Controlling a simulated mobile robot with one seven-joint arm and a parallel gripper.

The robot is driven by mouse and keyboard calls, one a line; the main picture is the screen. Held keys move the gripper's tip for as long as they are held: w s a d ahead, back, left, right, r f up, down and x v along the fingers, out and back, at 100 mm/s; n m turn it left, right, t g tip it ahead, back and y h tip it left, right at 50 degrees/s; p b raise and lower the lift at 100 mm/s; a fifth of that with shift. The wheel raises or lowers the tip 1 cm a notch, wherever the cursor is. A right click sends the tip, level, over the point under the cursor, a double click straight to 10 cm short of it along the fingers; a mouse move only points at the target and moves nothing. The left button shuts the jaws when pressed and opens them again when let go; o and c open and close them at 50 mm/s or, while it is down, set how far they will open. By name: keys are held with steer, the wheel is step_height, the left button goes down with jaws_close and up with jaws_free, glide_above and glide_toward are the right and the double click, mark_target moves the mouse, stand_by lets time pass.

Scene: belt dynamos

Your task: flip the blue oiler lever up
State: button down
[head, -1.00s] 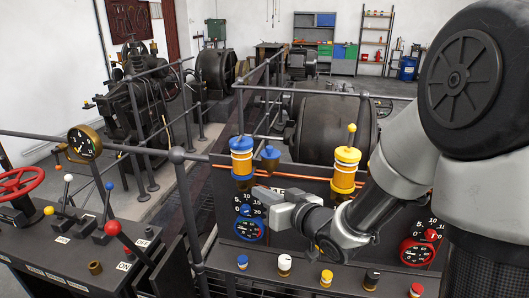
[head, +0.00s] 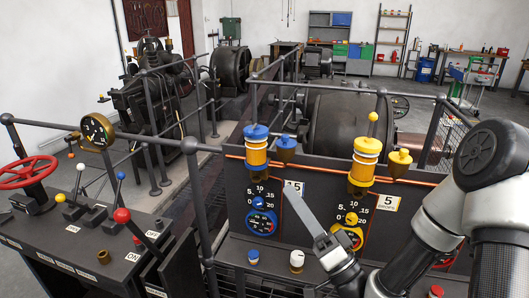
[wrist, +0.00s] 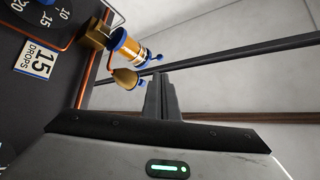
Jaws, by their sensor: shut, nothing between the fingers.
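The blue oiler (head: 256,152) has a blue cap and an amber glass and stands on the dark panel's top edge. Its lever cannot be made out clearly in the head view; no blue stem stands upright above the cap. In the wrist view the oiler (wrist: 133,47) lies tilted across the picture, with a small blue tip (wrist: 158,57) at its cap end. My gripper (head: 287,188) is shut and empty, pointing up and left, below and right of the oiler in the head view.
A yellow oiler (head: 366,165) with an upright yellow-knobbed lever (head: 373,117) stands to the right. A blue funnel cup (head: 286,148) is beside the blue oiler. Below are a blue dial (head: 261,222) and a yellow dial (head: 350,235). A railing (head: 320,88) runs behind.

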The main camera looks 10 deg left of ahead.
mark_target(252, 134)
steer(key=p+x, duration=0.3)
steer(key=x, duration=1.1)
steer(key=shift+w, duration=0.1)
steer(key=shift+s+r+m+h+p, duration=0.25)
steer(key=shift+m+h+p, duration=0.15)
steer(key=shift+p, duration=0.1)
steer(key=shift+w+m+t, duration=0.15)
steer(key=shift+m+t, duration=0.15)
